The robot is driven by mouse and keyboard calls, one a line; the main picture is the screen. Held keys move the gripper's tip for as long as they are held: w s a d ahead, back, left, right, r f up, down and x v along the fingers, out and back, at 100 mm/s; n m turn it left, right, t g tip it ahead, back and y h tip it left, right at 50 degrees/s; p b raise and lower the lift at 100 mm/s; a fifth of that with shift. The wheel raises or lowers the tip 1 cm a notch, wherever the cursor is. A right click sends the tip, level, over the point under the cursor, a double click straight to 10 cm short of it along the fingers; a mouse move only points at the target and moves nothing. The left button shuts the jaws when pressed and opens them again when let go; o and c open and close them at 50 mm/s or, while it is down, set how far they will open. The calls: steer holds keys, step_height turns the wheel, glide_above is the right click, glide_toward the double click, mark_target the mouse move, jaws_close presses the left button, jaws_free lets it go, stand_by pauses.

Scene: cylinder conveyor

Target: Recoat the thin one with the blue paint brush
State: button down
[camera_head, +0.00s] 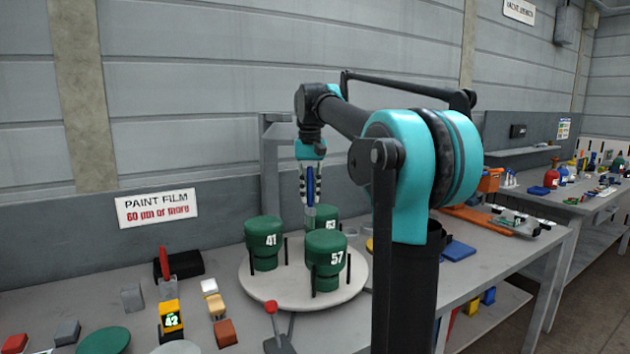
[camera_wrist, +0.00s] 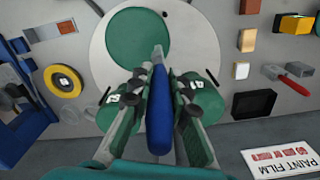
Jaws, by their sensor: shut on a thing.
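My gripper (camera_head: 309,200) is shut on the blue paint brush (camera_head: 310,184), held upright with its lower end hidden. In the wrist view the blue brush (camera_wrist: 159,112) lies between my fingers, its grey end overlapping the large green top. Green cylinders marked 41 (camera_head: 264,240) and 57 (camera_head: 326,262) stand on a round pale turntable (camera_head: 258,285). A third green cylinder (camera_head: 328,214) stands behind, its number partly hidden; my gripper is over or near it. I cannot tell contact. A yellow gauge (camera_head: 171,318) shows 42. No coat visibly looks thinner.
A wall sign (camera_head: 156,208) reads "PAINT FILM 60 µm or more". Dark posts stand beside the cylinders. A red-knobbed lever (camera_head: 272,308) stands in front of the turntable. Small blocks lie left; a black box (camera_head: 180,265) is behind them. A yellow ring (camera_wrist: 64,80) shows in the wrist view.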

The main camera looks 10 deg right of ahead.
steer(key=shift+r, duration=2.4)
steer(key=shift+d, duration=0.1)
